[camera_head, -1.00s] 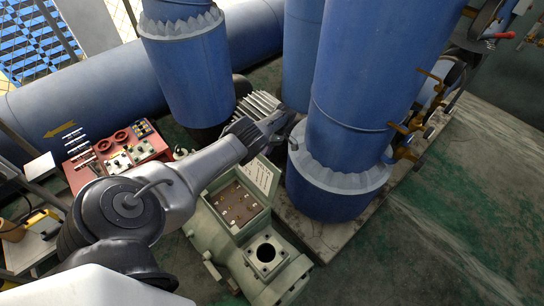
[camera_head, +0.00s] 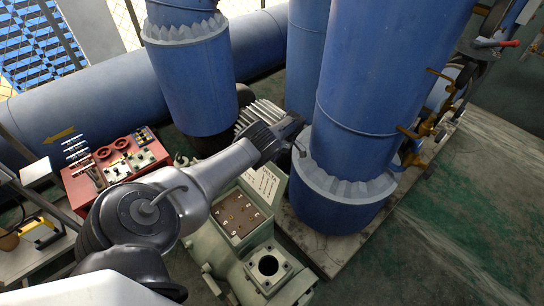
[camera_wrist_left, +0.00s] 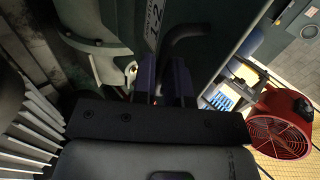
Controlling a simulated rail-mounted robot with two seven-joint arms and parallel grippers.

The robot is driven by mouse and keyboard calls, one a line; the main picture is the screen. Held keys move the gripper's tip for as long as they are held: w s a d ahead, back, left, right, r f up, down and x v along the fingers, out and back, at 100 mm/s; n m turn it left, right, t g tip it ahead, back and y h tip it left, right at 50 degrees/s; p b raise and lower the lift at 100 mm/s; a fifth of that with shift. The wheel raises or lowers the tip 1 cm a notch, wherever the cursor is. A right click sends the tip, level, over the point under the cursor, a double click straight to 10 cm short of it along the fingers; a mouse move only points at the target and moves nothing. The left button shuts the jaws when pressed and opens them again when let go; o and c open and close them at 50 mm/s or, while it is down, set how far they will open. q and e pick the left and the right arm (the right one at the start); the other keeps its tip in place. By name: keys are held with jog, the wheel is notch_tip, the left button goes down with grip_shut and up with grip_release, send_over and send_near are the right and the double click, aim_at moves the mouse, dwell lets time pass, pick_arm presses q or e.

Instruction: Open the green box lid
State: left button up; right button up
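The pale green box (camera_head: 238,216) sits on a green machine body in the head view. Its inside shows, brown with small terminals. Its lid (camera_head: 266,183) stands raised at the back edge, with a printed white sheet on its inner face. My left gripper (camera_head: 293,126) is above and behind the raised lid, beside the blue column. In the left wrist view its two dark fingers (camera_wrist_left: 164,80) stand apart with a gap between them, and I see nothing held. Whether a finger touches the lid cannot be told. My right gripper is not in view.
A large blue column (camera_head: 345,150) stands close to the right of my left gripper. A grey finned motor (camera_head: 262,112) lies behind it. A red control panel (camera_head: 115,165) stands to the left. The green floor (camera_head: 450,230) at the right is clear. A red fan (camera_wrist_left: 281,124) shows in the wrist view.

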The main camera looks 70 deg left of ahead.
pick_arm(q)
jog(key=shift+o, duration=1.4)
jog(key=shift+s+d+f, duration=0.15)
jog(key=shift+d+f, duration=0.05)
jog(key=shift+o, duration=0.7)
jog(key=shift+a+r, duration=0.15)
